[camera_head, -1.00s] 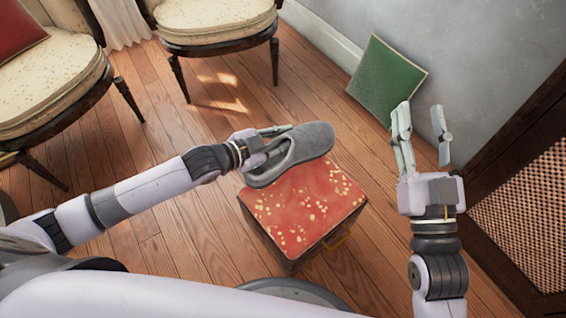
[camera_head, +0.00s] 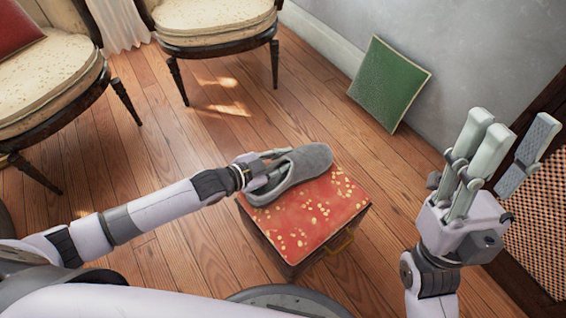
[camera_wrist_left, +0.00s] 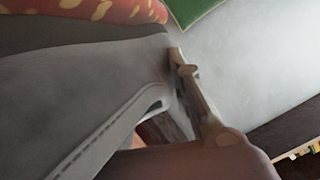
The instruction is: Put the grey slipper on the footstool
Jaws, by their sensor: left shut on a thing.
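The grey slipper (camera_head: 306,163) is at the far left part of the footstool (camera_head: 318,212), which has a red top with yellow spots. The slipper looks low over or touching the top; I cannot tell which. My left gripper (camera_head: 268,168) is shut on the slipper at its open end. The slipper fills much of the left wrist view (camera_wrist_left: 70,95), with a finger across its edge and the red top (camera_wrist_left: 90,10) behind. My right gripper (camera_head: 505,155) is open and empty, raised at the right.
Two cream-cushioned chairs (camera_head: 215,20) (camera_head: 45,75) stand at the back and left. A dark cabinet with a woven front (camera_head: 540,225) is at the right. Wooden floor between them is clear.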

